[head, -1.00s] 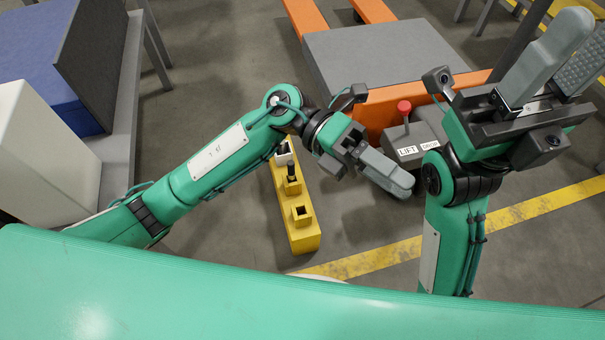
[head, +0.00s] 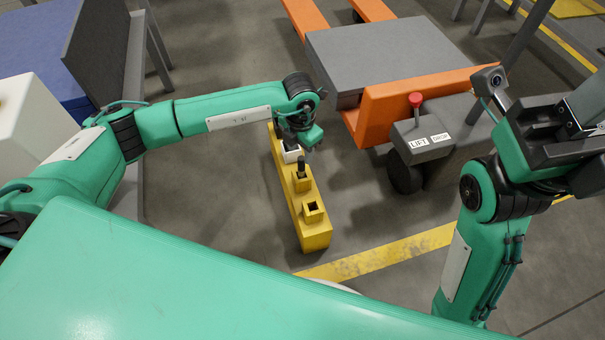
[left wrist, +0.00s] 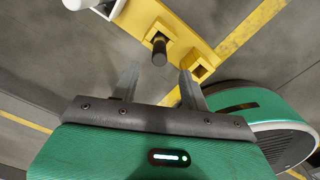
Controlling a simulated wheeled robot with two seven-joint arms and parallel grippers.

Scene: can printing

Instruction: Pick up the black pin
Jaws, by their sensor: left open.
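The black pin (head: 301,164) stands upright in the middle socket of a yellow holder (head: 316,238) on the floor. In the left wrist view the black pin (left wrist: 159,52) shows end-on, just beyond and between the two fingertips, not held. My left gripper (head: 303,142) points down over the far part of the holder; its fingers are mostly hidden in the head view. In the left wrist view the left gripper (left wrist: 161,80) is open and empty. My right gripper (head: 592,112) is at the right edge of the head view, with its fingers cut off.
A white piece (head: 290,155) sits at the holder's far end, and the near socket (head: 313,209) is empty. An orange lift cart (head: 385,105) with a red-knobbed lever (head: 416,101) stands right of the holder. A grey bench (head: 130,60) is at left.

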